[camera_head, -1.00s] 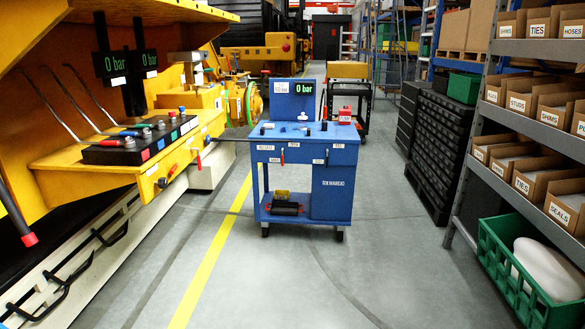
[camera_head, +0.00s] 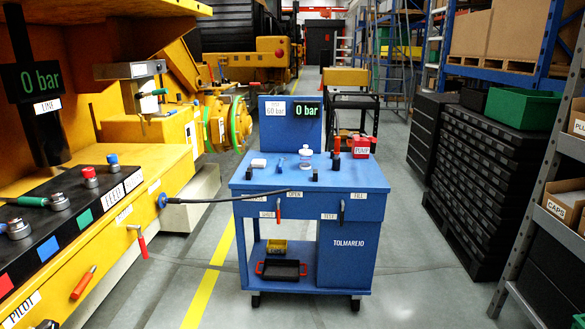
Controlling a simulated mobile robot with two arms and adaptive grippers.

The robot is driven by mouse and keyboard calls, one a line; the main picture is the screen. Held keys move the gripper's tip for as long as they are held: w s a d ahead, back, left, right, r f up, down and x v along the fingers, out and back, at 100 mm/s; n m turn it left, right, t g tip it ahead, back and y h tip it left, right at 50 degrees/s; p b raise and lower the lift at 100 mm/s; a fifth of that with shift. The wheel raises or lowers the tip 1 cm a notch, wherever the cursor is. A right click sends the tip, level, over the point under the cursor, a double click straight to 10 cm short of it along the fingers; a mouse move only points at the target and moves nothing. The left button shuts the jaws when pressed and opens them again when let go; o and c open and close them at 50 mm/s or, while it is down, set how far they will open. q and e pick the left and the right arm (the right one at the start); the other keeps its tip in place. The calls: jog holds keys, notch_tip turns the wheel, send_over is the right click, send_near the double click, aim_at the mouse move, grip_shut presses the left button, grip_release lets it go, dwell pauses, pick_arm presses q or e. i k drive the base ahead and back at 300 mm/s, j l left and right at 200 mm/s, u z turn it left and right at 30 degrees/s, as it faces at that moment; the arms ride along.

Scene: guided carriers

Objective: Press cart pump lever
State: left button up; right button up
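A blue cart (camera_head: 345,250) marked TOLMAREJO stands ahead on the floor, near the middle of the view. A red block labelled PUMP (camera_head: 362,147) is at the right rear of its top. The cart's display (camera_head: 306,111) reads 0 bar, beside a white label (camera_head: 271,110) that seems to read 60 bar. Neither gripper is in view.
A yellow machine panel (camera_head: 120,240) with coloured couplings fills the left; its display (camera_head: 31,82) reads 0 bar. A black hose (camera_head: 225,197) spans from it to the cart front. Shelving and black crates (camera_head: 480,170) stand right. Floor right of the cart (camera_head: 420,290) is clear.

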aim_at(374, 140)
jog(key=i+z, duration=0.25)
jog(key=i, duration=0.15)
jog(key=i+j+z, duration=0.2)
jog(key=i, duration=0.15)
jog(key=i+j+z, duration=0.25)
jog(key=i+l, duration=0.05)
jog(key=i, duration=0.1)
